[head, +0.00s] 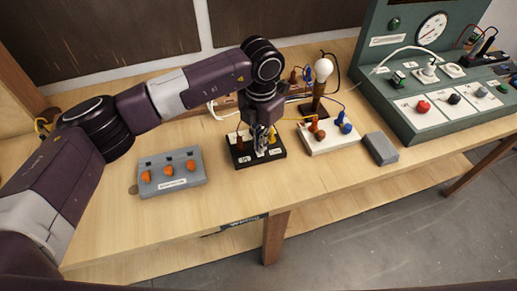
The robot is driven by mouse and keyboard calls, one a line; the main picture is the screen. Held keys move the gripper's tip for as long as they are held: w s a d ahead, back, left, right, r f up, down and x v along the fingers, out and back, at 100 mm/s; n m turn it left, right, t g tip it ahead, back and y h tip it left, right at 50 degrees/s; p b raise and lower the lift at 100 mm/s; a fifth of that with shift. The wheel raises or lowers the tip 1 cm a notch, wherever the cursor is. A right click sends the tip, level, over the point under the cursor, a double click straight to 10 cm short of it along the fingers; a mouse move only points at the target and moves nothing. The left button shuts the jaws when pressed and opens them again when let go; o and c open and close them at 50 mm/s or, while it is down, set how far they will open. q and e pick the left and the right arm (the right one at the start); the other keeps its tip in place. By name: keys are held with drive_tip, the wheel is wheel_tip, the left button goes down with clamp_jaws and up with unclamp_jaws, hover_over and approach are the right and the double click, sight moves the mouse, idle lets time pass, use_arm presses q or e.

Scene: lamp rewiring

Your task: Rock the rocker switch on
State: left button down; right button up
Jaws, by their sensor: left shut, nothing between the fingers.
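My left gripper (262,146) points down over a black switch base (246,161) with white labels on its front edge. Its fingers are shut and empty, at or just above the middle of the base. The gripper covers the middle of the base, so the rocker itself is hidden and I cannot tell its position or whether the fingertips touch it. An orange plug shows on the left of the base and yellowish parts show beside the fingers. My right gripper is not in view.
A grey box with orange knobs (171,184) stands left of the base. To the right are a white block with orange and blue plugs (333,140), a lamp bulb (323,69), a grey block (381,149) and a green test panel (448,110). The table's front strip is clear.

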use_arm(q)
drive_tip(key=shift+f+b, duration=0.95)
drive_tip(key=shift+f, duration=0.15)
idle(0.3)
drive_tip(key=shift+s+r, duration=0.1)
drive_tip(key=shift+r+p, duration=0.5)
drive_tip(key=shift+r, duration=0.35)
drive_tip(key=shift+r+p, duration=0.95)
drive_tip(key=shift+r, duration=1.65)
